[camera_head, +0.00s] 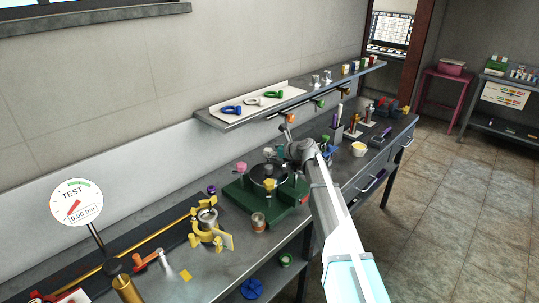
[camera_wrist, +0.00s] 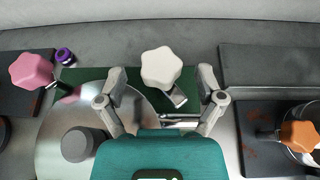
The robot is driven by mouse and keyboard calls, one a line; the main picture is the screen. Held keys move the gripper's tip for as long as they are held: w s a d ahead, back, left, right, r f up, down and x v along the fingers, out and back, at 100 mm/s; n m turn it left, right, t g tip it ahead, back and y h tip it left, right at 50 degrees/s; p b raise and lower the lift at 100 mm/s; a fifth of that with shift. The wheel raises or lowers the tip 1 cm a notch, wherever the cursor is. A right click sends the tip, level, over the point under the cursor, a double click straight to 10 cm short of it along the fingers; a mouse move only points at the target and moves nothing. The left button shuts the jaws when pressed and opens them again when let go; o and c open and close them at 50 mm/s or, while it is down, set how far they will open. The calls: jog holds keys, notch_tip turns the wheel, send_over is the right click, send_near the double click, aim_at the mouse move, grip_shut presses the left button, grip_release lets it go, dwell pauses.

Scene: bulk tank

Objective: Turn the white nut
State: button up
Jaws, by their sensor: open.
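The white nut (camera_wrist: 161,67) is a lobed knob at the upper middle of the wrist view. A grey metal piece shows beside its lower right. My gripper (camera_wrist: 163,78) is open, with one finger to the left of the nut and one to the right. Neither finger appears to touch it. In the head view my gripper (camera_head: 298,150) is over the far side of a green-based vessel (camera_head: 284,218) on the bench. I cannot clearly make out the white nut there.
A pink knob (camera_wrist: 32,71) and a dark grey knob (camera_wrist: 77,144) stand left in the wrist view, an orange knob (camera_wrist: 299,136) at right. A wall shelf (camera_head: 240,118) with coloured rings is behind the vessel. A yellow clamp fixture (camera_head: 209,237) stands left of the vessel.

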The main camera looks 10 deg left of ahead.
jog(key=shift+x, duration=0.95)
jog(key=c, duration=1.1)
jog(key=shift+d, duration=0.1)
jog(key=shift+c, duration=0.3)
jog(key=shift+g, duration=0.3)
